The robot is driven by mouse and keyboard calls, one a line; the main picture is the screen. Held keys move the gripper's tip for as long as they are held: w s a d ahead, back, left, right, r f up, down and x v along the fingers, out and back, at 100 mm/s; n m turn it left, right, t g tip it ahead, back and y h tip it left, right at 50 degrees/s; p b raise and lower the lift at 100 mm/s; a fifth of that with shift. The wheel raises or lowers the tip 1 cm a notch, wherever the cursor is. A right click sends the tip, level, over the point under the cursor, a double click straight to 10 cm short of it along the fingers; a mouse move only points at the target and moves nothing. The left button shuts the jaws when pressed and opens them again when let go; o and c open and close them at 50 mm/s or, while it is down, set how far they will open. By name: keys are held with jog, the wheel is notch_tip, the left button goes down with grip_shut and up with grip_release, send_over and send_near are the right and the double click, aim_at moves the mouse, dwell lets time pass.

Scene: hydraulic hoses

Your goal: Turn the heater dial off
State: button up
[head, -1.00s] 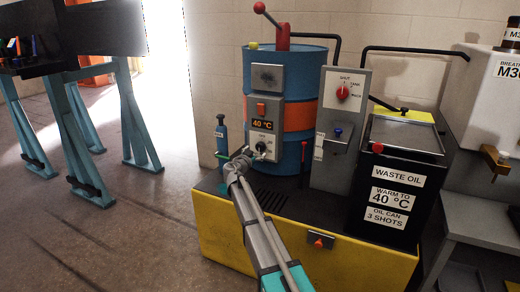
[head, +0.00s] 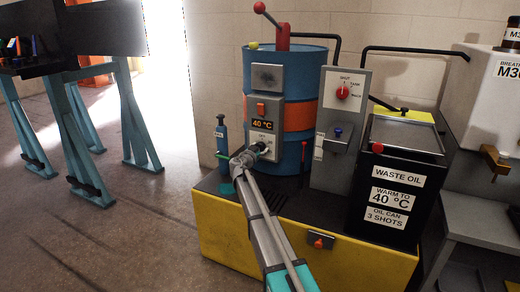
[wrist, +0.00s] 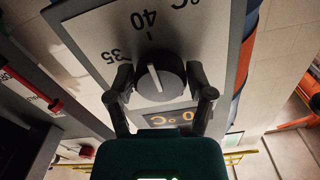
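The heater dial (wrist: 158,77) is a dark round knob with a white pointer line, on a pale panel marked 35 and 40. In the wrist view the pointer line runs roughly upward, tilted slightly left, on the side of the 40 mark. My gripper (wrist: 160,72) has one finger on each side of the dial, very close to its rim. I cannot tell whether the fingers press on it. In the head view my gripper (head: 260,149) is at the heater panel (head: 264,124) and covers most of the dial. The display above reads 40 °C.
The panel is on a blue drum (head: 305,80) with an orange band. A grey valve box (head: 342,125) with a red knob and the waste oil bin (head: 398,180) stand to the right. A small blue bottle (head: 221,142) stands close left of my gripper.

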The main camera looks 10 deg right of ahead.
jog(key=c, duration=0.6)
jog(key=shift+o, duration=0.3)
